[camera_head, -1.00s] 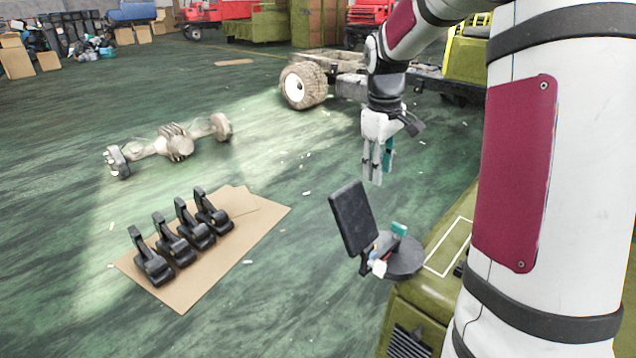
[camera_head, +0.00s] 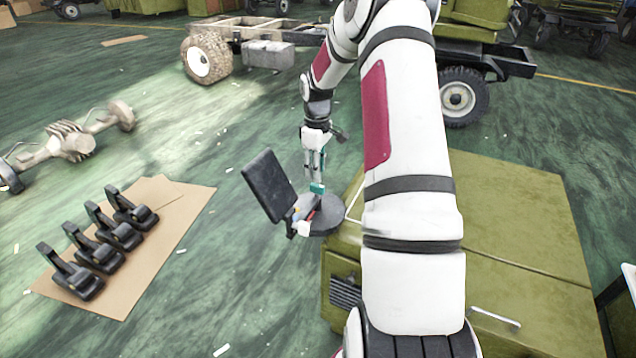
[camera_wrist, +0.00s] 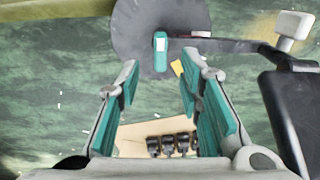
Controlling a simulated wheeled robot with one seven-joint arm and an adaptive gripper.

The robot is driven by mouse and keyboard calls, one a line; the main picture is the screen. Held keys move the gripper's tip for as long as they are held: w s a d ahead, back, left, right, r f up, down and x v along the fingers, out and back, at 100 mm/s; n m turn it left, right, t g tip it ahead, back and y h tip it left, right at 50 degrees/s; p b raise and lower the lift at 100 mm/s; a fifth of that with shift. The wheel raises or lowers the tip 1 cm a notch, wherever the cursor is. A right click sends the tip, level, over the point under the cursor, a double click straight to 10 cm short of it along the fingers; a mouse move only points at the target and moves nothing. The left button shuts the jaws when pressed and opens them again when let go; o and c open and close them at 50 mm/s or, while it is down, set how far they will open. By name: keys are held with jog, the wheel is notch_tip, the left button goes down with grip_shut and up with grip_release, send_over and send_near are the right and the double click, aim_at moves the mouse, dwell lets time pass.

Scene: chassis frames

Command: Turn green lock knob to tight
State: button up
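The green lock knob (camera_head: 317,188) is a small teal block on a round dark grey disc (camera_head: 328,222). In the wrist view the knob (camera_wrist: 160,60) has a pale top face and lies just beyond my fingertips, between their lines. My gripper (camera_head: 316,172) points down right above the knob in the head view. In the wrist view my gripper (camera_wrist: 160,73) is open, with a teal-padded finger on each side and nothing between the pads. I cannot tell whether a finger touches the knob.
A tilted black panel (camera_head: 268,185) stands left of the disc. A red part (camera_wrist: 202,34) and a yellow piece (camera_wrist: 177,68) lie close to the knob. An olive green cabinet (camera_head: 520,220) stands to the right. Several black pedals lie on cardboard (camera_head: 165,240) on the floor.

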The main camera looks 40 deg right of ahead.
aim_at(317, 185)
notch_tip(317, 185, down, 6)
jog(key=shift+r, duration=0.15)
jog(key=shift+c, duration=0.3)
grip_shut()
